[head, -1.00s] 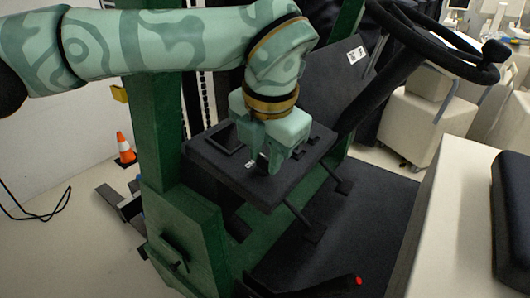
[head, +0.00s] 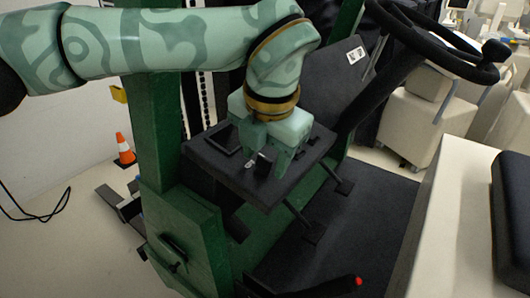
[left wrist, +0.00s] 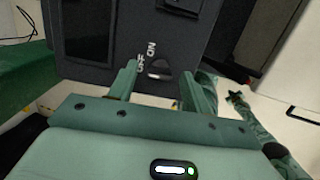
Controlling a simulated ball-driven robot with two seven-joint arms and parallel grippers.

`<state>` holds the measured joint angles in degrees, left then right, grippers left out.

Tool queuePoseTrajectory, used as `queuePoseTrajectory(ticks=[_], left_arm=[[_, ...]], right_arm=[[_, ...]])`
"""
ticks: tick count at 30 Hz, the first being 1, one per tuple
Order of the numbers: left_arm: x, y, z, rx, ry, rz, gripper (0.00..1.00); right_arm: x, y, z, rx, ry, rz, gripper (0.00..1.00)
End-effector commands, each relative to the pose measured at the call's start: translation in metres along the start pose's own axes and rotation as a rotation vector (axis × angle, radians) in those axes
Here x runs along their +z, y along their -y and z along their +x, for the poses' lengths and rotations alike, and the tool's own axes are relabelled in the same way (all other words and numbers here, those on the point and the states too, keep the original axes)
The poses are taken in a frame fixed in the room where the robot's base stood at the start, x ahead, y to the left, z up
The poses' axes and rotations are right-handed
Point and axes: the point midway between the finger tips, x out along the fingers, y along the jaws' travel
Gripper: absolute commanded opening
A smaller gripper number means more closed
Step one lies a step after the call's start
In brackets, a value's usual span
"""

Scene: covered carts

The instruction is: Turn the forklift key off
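The forklift key (left wrist: 160,68) is a small silver and dark knob on the black control panel (left wrist: 105,72), beside white ON and OFF lettering. In the left wrist view it lies between the two fingers of my left gripper (left wrist: 165,88), with a gap on each side. The fingers are apart and I see no contact. In the head view my left gripper (head: 264,166) points down over the front part of the panel (head: 213,160); the key there is small and mostly hidden by the fingers. I cannot tell clearly whether the key points to ON or OFF. My right gripper is not visible.
The black steering wheel (head: 440,45) is at the upper right. Pedals or levers (head: 314,232) show below the panel. The green forklift frame (head: 190,225) stands at left, a beige seat base (head: 450,225) at right. An orange cone (head: 125,149) stands on the floor.

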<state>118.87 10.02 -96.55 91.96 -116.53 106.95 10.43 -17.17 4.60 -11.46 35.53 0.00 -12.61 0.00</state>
Motion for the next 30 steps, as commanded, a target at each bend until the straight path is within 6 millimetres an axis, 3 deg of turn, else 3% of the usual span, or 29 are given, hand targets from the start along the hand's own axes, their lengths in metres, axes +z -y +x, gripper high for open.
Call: queuePoseTrajectory(ticks=[5, 8, 21, 25, 30], left_arm=[[0.000, 0.000, -0.005, 0.001, 0.002, 0.000, 0.49], [0.001, 0.000, -0.018, 0.001, 0.004, 0.000, 0.49], [0.001, -0.001, -0.132, 0.003, 0.004, -0.001, 0.49], [0.001, -0.001, -0.152, 0.002, 0.003, -0.001, 0.49], [0.000, 0.000, -0.163, 0.000, -0.001, -0.001, 0.49]], right_arm=[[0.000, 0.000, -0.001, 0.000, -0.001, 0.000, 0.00], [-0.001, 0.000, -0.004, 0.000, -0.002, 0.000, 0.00], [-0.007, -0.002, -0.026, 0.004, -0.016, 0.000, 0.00], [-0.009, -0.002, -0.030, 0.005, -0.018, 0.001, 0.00], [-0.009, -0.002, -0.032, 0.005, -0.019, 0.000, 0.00]])
